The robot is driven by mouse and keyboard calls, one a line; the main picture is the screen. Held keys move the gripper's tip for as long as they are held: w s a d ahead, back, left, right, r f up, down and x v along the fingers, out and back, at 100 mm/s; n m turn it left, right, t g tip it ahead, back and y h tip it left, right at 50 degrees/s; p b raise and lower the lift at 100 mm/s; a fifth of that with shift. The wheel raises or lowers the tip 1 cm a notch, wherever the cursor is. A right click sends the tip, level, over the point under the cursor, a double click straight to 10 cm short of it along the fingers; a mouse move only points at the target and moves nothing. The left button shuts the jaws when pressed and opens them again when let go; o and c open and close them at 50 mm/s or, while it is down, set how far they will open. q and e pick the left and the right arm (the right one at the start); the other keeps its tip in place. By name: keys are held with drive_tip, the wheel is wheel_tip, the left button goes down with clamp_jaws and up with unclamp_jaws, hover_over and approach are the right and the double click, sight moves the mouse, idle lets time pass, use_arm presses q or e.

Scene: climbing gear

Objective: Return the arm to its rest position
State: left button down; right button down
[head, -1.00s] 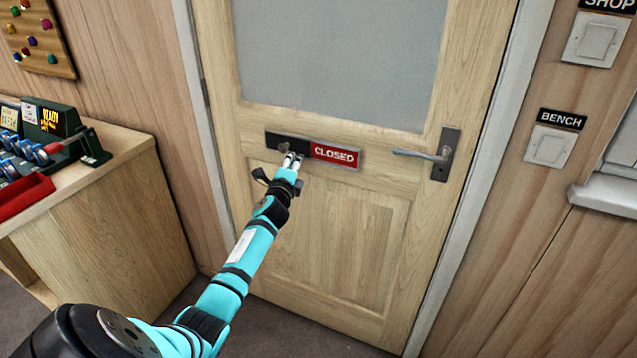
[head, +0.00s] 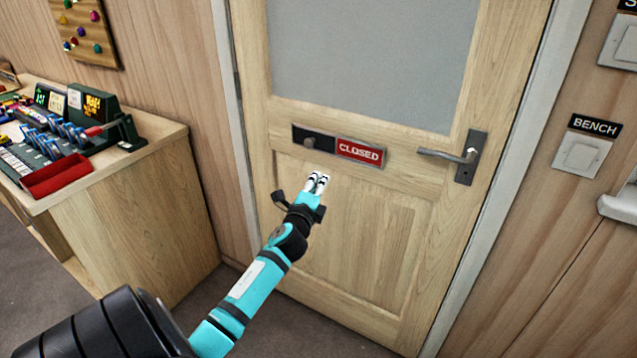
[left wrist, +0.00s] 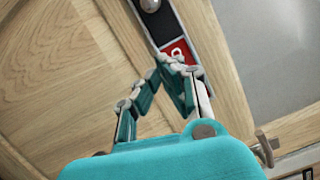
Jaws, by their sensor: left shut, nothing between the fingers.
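My left gripper (head: 317,182) is shut and empty in the head view. It is in front of the wooden door, a little below the sliding sign (head: 338,148). The sign shows a red CLOSED panel at its right and a dark part with a round knob (head: 309,142) at its left. In the left wrist view the gripper fingers (left wrist: 162,75) point toward the door, and part of the sign (left wrist: 168,28) shows beyond them. The fingers look apart from the sign. My right gripper is not in view.
The door (head: 290,220) has a frosted pane and a lever handle (head: 455,155). A BENCH switch (head: 581,156) is on the wall at the right. Carpet shows in front of the door.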

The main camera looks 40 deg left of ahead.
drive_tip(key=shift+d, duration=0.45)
use_arm(q)
drive_tip(key=s+d+f+n+g+h+p, duration=0.1)
drive_tip(key=s+d+f+n+g+h, duration=0.2)
drive_tip(key=f, duration=0.9)
drive_tip(key=s+d+f+n+g, duration=0.15)
drive_tip(key=s+d+f, duration=0.4)
drive_tip(key=f, duration=0.75)
drive_tip(key=s+d+f+n+g+h+p, duration=0.1)
drive_tip(key=s+d+f+g+h, duration=0.25)
drive_tip(key=f, duration=0.85)
drive_tip(key=s+d+f+n+g, duration=0.2)
drive_tip(key=s+d+f, duration=0.3)
drive_tip(key=s, duration=0.7)
drive_tip(key=s+d+f+n+g+h, duration=0.1)
drive_tip(key=s+d+f, duration=0.5)
drive_tip(key=s, duration=0.7)
drive_tip(key=s+d+f+n+g+h, duration=0.1)
drive_tip(key=s+d+f+n+g, duration=0.3)
drive_tip(key=s, duration=0.8)
wheel_tip(320, 180, down, 4)
drive_tip(key=shift+s+d+r+g+p, duration=0.1)
drive_tip(key=shift+s+d+g+p, duration=0.3)
drive_tip(key=shift+d, duration=0.6)
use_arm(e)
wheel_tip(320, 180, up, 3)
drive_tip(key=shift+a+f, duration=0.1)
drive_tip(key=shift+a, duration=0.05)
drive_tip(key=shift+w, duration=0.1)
